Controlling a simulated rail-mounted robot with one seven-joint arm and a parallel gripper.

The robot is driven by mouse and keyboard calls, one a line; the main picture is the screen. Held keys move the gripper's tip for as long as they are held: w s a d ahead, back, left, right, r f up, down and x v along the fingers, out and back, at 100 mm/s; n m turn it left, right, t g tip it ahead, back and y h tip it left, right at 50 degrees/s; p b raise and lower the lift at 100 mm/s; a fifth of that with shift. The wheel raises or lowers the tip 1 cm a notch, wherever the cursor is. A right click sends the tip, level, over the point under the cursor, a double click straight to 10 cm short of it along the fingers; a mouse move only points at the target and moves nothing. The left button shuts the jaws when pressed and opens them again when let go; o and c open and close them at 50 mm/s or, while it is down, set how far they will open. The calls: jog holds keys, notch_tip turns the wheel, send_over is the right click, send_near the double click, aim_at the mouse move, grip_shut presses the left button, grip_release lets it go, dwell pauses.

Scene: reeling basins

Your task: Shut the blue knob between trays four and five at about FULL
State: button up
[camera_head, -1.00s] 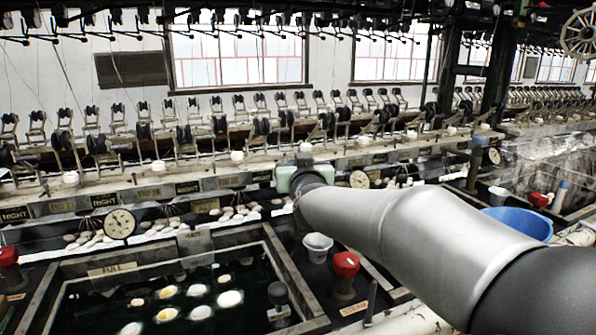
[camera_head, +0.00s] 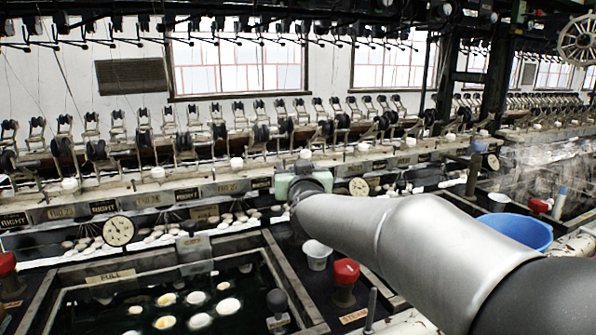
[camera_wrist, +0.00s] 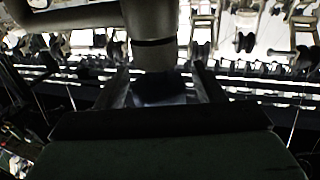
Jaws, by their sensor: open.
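A post with a grey-blue cap (camera_head: 477,148) stands further left; I cannot tell which, if either, is the blue knob between trays four and five. A "FULL" label (camera_head: 110,276) lies on the rim of the near left tray (camera_head: 45,300).
Red knobs (camera_head: 345,271) and a white cup (camera_head: 316,254) stand by the near tray. A blue basin (camera_head: 516,231) sits right of my arm. A round dial (camera_head: 118,231) and a long reel bench (camera_head: 220,183) run behind. Steam rises at the right.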

jog(key=s+d+p, duration=0.1)
jog(key=s+d, duration=0.1)
jog(key=s, duration=0.9)
jog(key=shift+s, duration=0.4)
jog(key=shift+a, duration=0.15)
